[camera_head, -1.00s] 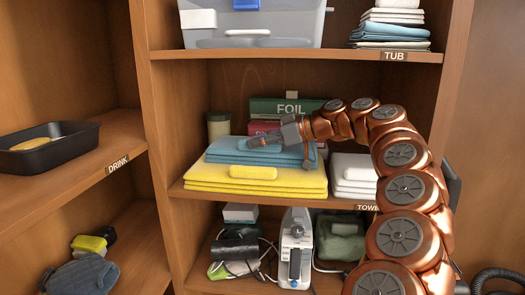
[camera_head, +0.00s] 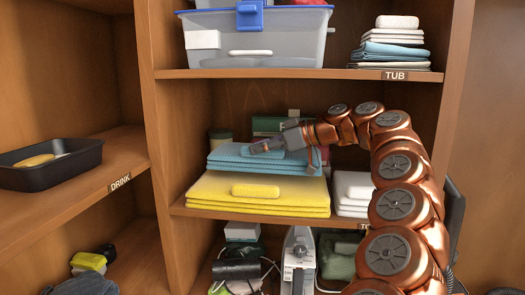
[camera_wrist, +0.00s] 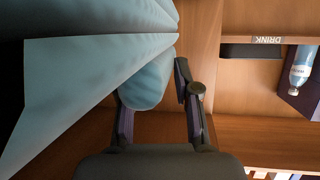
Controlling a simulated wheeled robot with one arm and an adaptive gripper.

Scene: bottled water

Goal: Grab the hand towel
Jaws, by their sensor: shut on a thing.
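The blue hand towel (camera_head: 232,158) is a folded stack with a rounded blue bump on top. In the head view it is above the folded yellow towels (camera_head: 215,190) on the middle shelf. My gripper (camera_head: 262,147) reaches in from the right and is shut on the bump. In the wrist view, my gripper (camera_wrist: 152,88) has a finger on each side of the light blue bump, and the towel (camera_wrist: 75,85) spreads to the left. Part of the left finger is hidden behind it.
White towels (camera_head: 352,188) are right of the yellow ones, under my arm. Green (camera_head: 268,125) and other boxes stand behind. The upper shelf (camera_head: 270,73) with a clear tub (camera_head: 270,43) is overhead. The divider (camera_head: 168,130) is on the left.

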